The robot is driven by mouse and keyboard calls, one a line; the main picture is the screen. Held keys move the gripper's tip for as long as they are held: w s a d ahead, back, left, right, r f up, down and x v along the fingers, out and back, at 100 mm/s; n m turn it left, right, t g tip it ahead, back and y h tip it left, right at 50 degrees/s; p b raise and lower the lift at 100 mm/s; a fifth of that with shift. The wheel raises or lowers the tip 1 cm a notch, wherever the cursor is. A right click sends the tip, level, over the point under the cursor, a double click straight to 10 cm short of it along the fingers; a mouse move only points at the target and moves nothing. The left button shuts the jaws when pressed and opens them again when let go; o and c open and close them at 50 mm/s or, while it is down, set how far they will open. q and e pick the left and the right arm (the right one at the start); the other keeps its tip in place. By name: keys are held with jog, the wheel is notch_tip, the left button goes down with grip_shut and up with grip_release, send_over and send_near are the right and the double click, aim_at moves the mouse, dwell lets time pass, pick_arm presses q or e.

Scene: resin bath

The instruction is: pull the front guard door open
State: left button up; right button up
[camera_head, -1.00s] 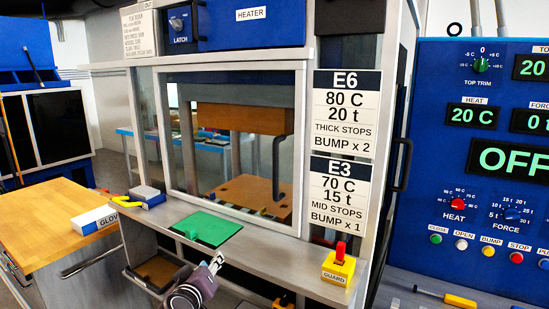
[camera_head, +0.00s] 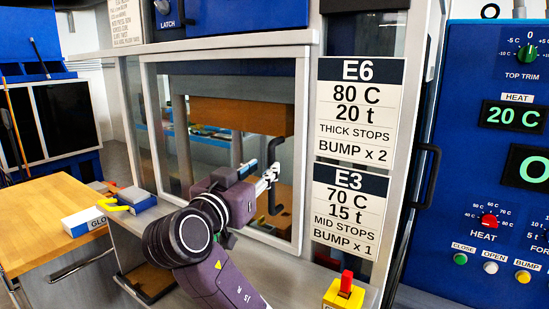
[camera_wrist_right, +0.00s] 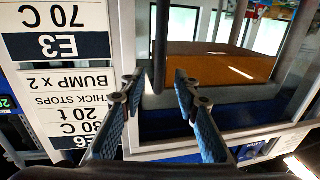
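The front guard door (camera_head: 300,130) is a pale-framed window panel on the press front and looks closed. Its black bar handle (camera_head: 289,150) stands upright on the right part of the door. In the right wrist view, which is upside down, the two fingers (camera_wrist_right: 158,85) are spread apart. The black handle (camera_wrist_right: 161,40) shows between them, with gaps on both sides. My right arm hides the lower left of the door. My left gripper is not in view.
A yellow guard block (camera_head: 344,293) with a red switch sits on the ledge at front right. The E6/E3 sign (camera_head: 355,150) is right of the door. A blue control panel (camera_head: 475,150) stands far right. A wooden-topped bench (camera_head: 50,215) is at left.

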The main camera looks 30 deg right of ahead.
aim_at(270, 163)
jog(key=x, duration=0.1)
jog(key=p+x, duration=0.1)
jog(key=shift+w+d+r, duration=0.15)
jog(key=shift+d+r, duration=0.05)
jog(key=shift+r, duration=0.1)
jog(key=x, duration=0.2)
jog(key=shift+w+d+f+p, duration=0.15)
jog(key=shift+d+f+p, duration=0.05)
jog(key=shift+d+p, duration=0.1)
jog(key=shift+w+d+f, duration=0.1)
jog(key=shift+w+d, duration=0.1)
jog(key=shift+d, duration=0.1)
jog(key=shift+w, duration=0.1)
jog(key=c, duration=0.6)
grip_shut()
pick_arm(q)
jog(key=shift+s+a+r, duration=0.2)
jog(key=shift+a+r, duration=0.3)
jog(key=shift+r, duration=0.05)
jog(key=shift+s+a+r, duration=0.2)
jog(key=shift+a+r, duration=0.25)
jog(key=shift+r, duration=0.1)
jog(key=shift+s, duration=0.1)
